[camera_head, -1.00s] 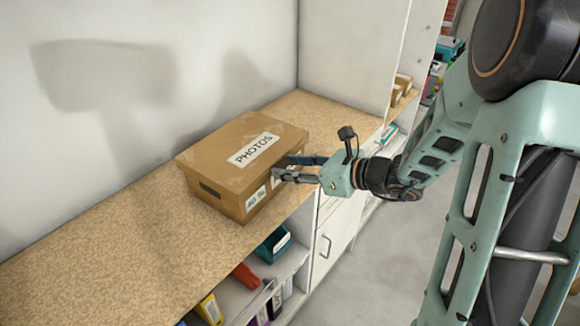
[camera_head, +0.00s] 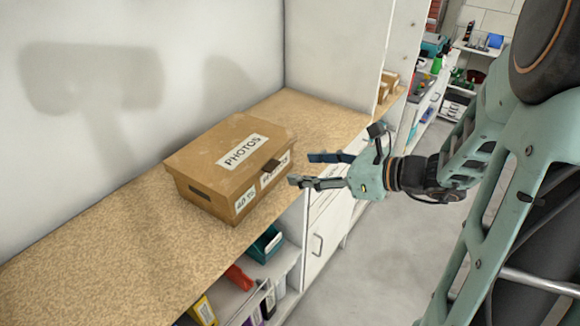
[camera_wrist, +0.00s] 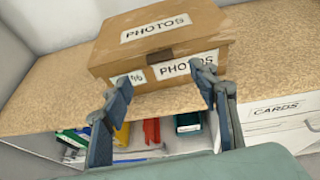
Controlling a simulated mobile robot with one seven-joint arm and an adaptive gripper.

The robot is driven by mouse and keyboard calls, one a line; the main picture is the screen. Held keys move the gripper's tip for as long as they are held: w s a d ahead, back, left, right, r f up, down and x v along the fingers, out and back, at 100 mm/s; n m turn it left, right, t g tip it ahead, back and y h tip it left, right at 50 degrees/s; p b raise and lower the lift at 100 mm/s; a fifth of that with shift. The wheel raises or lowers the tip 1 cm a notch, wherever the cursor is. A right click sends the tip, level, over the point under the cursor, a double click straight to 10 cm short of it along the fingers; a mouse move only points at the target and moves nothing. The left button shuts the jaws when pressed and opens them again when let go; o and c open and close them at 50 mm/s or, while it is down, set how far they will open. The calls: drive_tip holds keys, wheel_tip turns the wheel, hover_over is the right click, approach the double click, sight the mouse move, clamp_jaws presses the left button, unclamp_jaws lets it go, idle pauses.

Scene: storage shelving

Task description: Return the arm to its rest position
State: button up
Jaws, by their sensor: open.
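My gripper (camera_head: 318,170) is open and empty, to the right of a brown box labelled PHOTOS (camera_head: 207,163) in the head view. A gap shows between the fingertips and the box front. The box stands closed on the speckled counter (camera_head: 85,260), with a dark latch at its front edge. In the wrist view my open fingers (camera_wrist: 160,88) point toward the box (camera_wrist: 210,22), which lies beyond them. My arm stretches in from the right side of the head view.
Below the counter are open shelves with coloured bins, including a teal one (camera_head: 266,244) and a red one (camera_head: 240,277). Clear grey floor (camera_head: 390,270) lies at the right. More stocked shelving stands at the back.

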drive_tip(key=shift+v, duration=1.7)
